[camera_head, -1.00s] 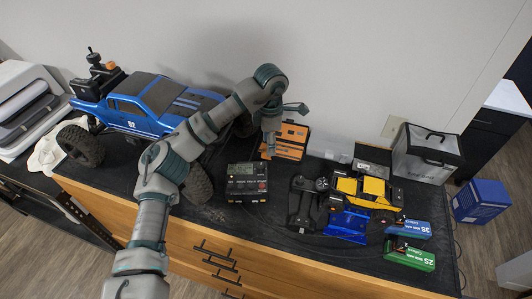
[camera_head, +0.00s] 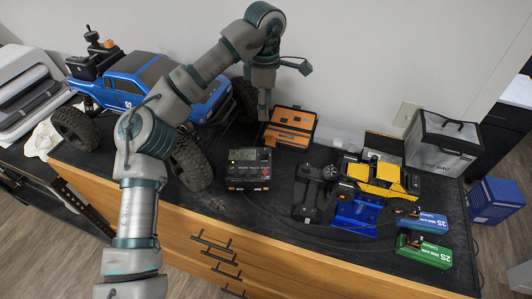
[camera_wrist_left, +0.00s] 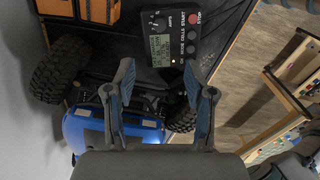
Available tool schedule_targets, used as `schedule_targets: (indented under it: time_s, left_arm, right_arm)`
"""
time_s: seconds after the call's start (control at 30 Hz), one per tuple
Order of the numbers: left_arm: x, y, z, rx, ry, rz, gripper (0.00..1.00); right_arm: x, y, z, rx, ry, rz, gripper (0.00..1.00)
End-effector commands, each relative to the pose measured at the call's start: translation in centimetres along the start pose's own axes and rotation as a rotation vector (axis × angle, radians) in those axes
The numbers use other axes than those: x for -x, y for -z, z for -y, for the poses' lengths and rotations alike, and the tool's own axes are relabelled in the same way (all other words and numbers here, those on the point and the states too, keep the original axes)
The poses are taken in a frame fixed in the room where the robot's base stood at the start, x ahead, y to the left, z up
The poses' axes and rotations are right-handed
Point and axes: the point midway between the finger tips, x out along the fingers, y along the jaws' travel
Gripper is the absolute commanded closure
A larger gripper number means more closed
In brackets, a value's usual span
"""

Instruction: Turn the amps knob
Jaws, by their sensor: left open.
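The black charger (camera_head: 248,168) with a lit display sits on the dark bench top, in front of the orange tool case. In the left wrist view the charger (camera_wrist_left: 168,62) lies beyond my fingertips, with its display, buttons and labels facing the camera. The amps knob (camera_wrist_left: 160,22) is a small round dark knob beside the "AMPS" label. My right gripper is not in view.
A large blue truck (camera_head: 148,95) stands left of the charger, its wheel (camera_head: 192,163) close beside it. The open orange case (camera_head: 290,128) is behind. A controller (camera_head: 314,195), yellow crawler (camera_head: 380,178) and battery packs (camera_head: 423,250) stand to the right.

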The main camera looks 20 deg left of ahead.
Motion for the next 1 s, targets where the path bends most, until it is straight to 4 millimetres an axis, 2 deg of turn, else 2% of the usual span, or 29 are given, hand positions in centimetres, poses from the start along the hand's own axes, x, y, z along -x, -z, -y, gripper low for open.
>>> schedule_targets:
  time_s: [0.17,0.3,0.43,0.7,0.8,1.0]
  left_arm:
    - [-2.7,0.1,-0.1,-0.002,0.006,0.001,0.46]
    - [-6.2,0.2,-0.1,-0.001,0.008,0.002,0.46]
    - [-9.1,0.3,0.0,0.0,0.006,0.001,0.46]
    - [-14.5,0.1,0.1,0.0,0.003,0.0,0.46]
    - [-15.8,0.0,0.1,0.002,0.003,-0.001,0.46]
    - [-16.9,0.1,0.0,0.002,0.001,0.001,0.46]
  right_arm:
    - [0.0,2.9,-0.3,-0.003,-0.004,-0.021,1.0]
    - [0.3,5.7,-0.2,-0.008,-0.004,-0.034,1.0]
    - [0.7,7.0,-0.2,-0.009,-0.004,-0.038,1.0]
    - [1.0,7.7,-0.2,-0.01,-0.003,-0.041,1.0]
    - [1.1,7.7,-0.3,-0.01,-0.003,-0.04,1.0]
    - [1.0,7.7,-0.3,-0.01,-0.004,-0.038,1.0]
